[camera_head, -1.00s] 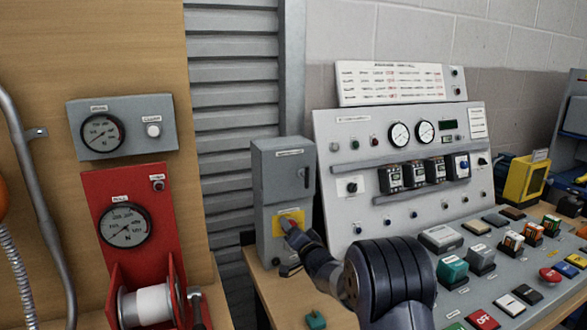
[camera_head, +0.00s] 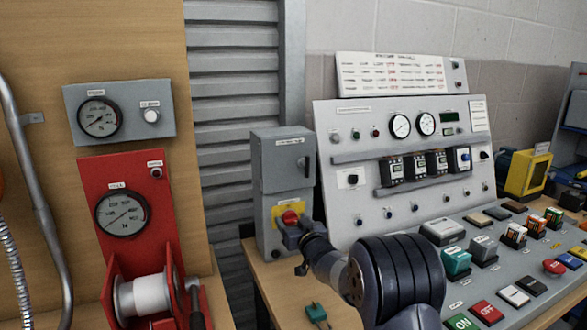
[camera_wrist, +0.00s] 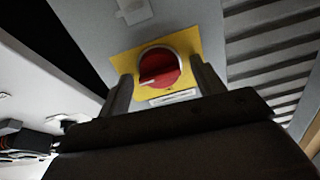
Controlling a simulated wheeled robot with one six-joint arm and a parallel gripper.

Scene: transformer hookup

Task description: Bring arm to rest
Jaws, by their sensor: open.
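My gripper (camera_wrist: 165,85) is open in the wrist view, its two fingers apart with nothing between them. Beyond the fingers is a red rotary knob (camera_wrist: 159,67) on a yellow plate (camera_wrist: 122,66), on the front of a grey switch box. In the head view the red knob (camera_head: 290,217) shows just above the end of my arm, and the grey switch box (camera_head: 283,160) stands upright behind it. Whether the fingers touch the knob cannot be told; they seem apart from it.
A sloped control panel (camera_head: 340,120) and desk with several buttons stand at the right. A green connector (camera_head: 316,312) lies on the wooden bench. A red gauge stand with a spool (camera_head: 143,295) is at the left. Free room lies before the shutter (camera_head: 232,90).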

